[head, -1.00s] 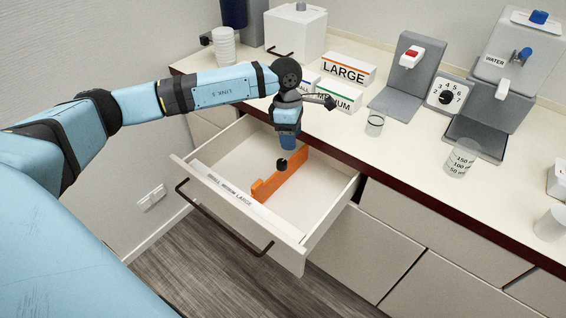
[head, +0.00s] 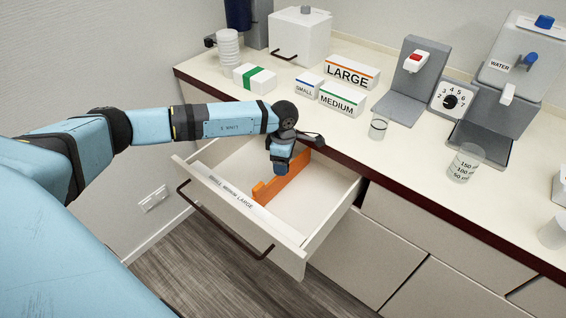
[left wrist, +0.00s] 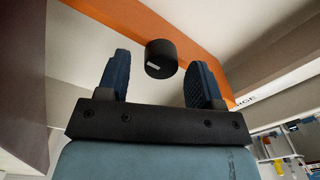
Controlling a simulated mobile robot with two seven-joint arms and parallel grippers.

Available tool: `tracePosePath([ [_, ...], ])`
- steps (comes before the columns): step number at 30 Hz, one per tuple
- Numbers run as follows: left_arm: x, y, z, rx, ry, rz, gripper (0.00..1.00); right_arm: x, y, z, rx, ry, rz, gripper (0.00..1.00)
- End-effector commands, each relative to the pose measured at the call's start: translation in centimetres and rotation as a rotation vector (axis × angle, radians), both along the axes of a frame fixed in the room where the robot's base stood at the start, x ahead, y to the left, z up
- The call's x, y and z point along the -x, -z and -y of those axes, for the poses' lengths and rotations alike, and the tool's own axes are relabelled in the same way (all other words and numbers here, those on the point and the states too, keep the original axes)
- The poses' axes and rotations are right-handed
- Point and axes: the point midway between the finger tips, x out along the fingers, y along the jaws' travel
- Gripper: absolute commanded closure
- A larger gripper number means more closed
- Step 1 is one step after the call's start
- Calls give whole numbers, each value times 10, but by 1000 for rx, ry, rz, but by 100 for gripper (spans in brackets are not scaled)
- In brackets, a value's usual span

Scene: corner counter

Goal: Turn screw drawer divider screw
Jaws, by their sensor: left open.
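The drawer (head: 312,243) is open, with an orange divider (head: 291,178) standing upright inside it. The black round screw knob (left wrist: 161,59) on the divider shows in the left wrist view, with a small white mark on its face. In the head view my gripper hides it. My left gripper (head: 281,171) is down in the drawer at the divider. Its blue fingers are open, one on each side of the knob, with gaps between fingers and knob. My right gripper is out of view.
The drawer's front edge carries a SMALL MEDIUM LARGE label strip (head: 222,188). On the counter stand boxes marked LARGE (head: 352,71), SMALL (head: 308,86) and MEDIUM (head: 342,98), a green-striped box (head: 255,78), a beaker (head: 466,163) and a water dispenser (head: 508,72). The drawer floor around the divider is clear.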

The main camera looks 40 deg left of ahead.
Motion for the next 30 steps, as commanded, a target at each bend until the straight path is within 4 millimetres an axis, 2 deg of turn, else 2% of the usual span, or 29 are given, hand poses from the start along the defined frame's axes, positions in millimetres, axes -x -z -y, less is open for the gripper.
tracePosePath([
  [3, 1, 6, 0, 0, 0, -1, 40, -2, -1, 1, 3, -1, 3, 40],
  [11, 1, 7, 0, 0, 1, 0, 40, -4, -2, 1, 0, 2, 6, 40],
  [18, 1, 7, 0, 0, 1, 0, 89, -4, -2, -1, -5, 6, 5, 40],
  [30, 0, 8, 0, -1, 68, 1, 89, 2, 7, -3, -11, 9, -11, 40],
])
